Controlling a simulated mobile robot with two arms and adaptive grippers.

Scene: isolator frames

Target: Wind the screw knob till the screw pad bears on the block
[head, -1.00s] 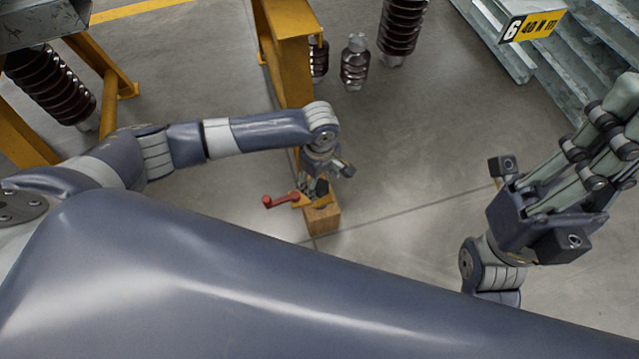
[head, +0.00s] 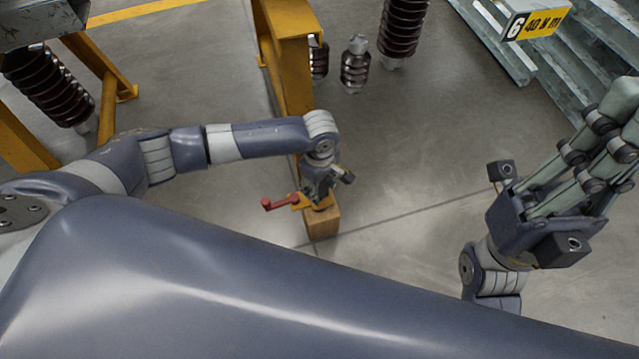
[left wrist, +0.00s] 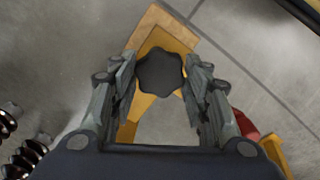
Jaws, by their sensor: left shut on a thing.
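The black lobed screw knob (left wrist: 160,74) sits between the two fingers of my left gripper (left wrist: 161,82) in the left wrist view. The fingers are shut on its sides. In the head view my left gripper (head: 318,192) points down over the yellow clamp frame (head: 301,202) and hides the knob. The wooden block (head: 322,223) stands below the frame on the floor; its edge (left wrist: 149,19) also shows in the left wrist view. The screw pad is hidden, so its contact with the block cannot be told. My right gripper (head: 606,135) is held away at the right, its fingertips partly cut off.
A red handle (head: 280,202) sticks out left of the clamp; its red part (left wrist: 243,125) is beside a finger in the wrist view. A yellow stand (head: 288,60) and brown insulators (head: 355,66) are behind.

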